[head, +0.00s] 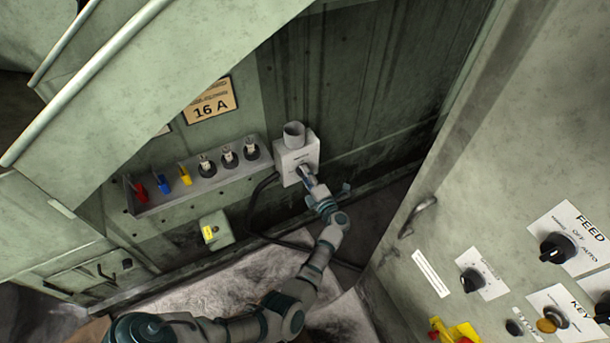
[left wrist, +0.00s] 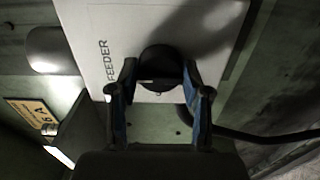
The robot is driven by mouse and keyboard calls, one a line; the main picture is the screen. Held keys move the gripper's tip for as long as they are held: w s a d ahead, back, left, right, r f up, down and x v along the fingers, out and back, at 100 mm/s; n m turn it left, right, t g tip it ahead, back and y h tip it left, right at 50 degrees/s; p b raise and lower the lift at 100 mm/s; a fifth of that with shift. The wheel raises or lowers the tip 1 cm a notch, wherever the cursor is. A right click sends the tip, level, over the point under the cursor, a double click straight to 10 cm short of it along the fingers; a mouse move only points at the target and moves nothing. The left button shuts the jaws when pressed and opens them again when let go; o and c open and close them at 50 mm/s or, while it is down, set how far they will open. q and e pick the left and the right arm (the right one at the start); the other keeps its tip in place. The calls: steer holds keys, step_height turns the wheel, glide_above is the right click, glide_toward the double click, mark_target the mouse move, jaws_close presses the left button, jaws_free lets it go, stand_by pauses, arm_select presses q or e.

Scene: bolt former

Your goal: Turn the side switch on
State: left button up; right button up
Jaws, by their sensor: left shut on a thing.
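The side switch is a round black knob (left wrist: 160,62) on a white box (head: 291,158) marked FEEDER, fixed to the green machine wall. The white face of the box (left wrist: 110,30) fills the top of the left wrist view. My left gripper (head: 304,172) is at the front of the box, and in the left wrist view its two fingers (left wrist: 160,80) are closed on either side of the knob. A small light mark shows on the knob's near edge. In the head view the gripper hides the knob. My right gripper is not in view.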

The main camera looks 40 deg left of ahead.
arm_select(q)
steer(key=shift+d+f, duration=0.15)
steer(key=shift+f, duration=0.1)
steer(key=o, duration=1.2)
steer(key=shift+r, duration=0.1)
steer(key=v, duration=1.2)
steer(key=shift+w, duration=0.1)
